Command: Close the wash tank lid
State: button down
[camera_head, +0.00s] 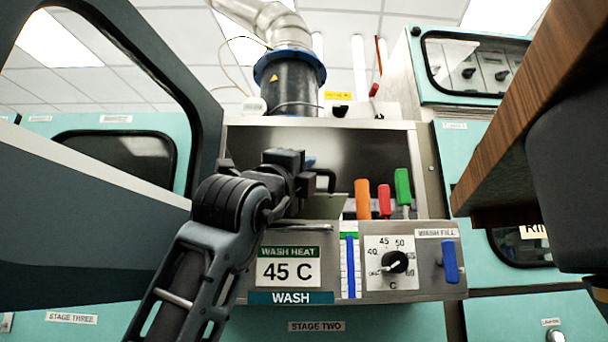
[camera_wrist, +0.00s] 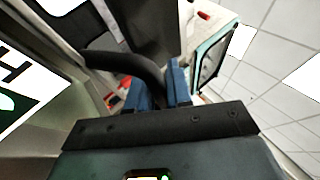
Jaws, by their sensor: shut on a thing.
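The wash tank (camera_head: 415,235) is a metal box on the teal machine, with a "WASH HEAT 45 C" sign and a dial on its front. A black curved handle (camera_head: 328,178) shows above its front wall, beside a pale plate edge (camera_head: 322,206) that looks like part of the lid. My gripper (camera_head: 311,163) reaches in from the left and is shut on the handle. In the wrist view, the blue fingertips (camera_wrist: 156,92) are around the black handle bar (camera_wrist: 135,64). My arm hides part of the tank, and the lid's exact angle is unclear.
Orange (camera_head: 362,198), red (camera_head: 384,200) and green (camera_head: 403,187) handles stand at the tank's right. A duct (camera_head: 290,85) rises behind. An open dark-framed cover (camera_head: 205,110) is at left. A wooden board (camera_head: 535,120) juts in at right.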

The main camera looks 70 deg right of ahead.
dwell(0.3)
jog(key=c, duration=1.1)
grip_release()
jog(key=shift+a, duration=0.15)
jog(key=shift+b+v, duration=0.35)
jog(key=shift+v, duration=3.55)
jog(key=shift+c, duration=0.4)
